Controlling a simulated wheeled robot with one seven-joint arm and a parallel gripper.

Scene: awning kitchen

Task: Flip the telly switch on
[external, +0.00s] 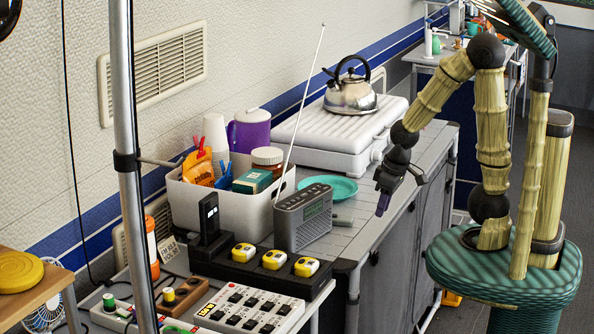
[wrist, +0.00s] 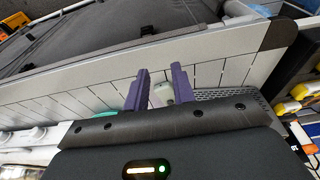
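A white switch panel (external: 248,309) with several black rockers lies at the front of the external view. Its labels are too small to read, so I cannot tell which rocker is the telly switch. My gripper (external: 384,203) hangs over the right edge of the grey counter, right of the radio and well apart from the panel. In the wrist view its purple fingers (wrist: 160,72) are apart, with nothing held between them. A pale object shows behind the gap. The panel cannot be made out in the wrist view.
The grey radio (external: 303,216) with its tall aerial stands between my gripper and the panel. A black charger with yellow items (external: 273,260) lies behind the panel. A white bin (external: 232,207), teal plate (external: 328,188) and kettle (external: 351,97) stand farther back. A metal pole (external: 126,199) rises left.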

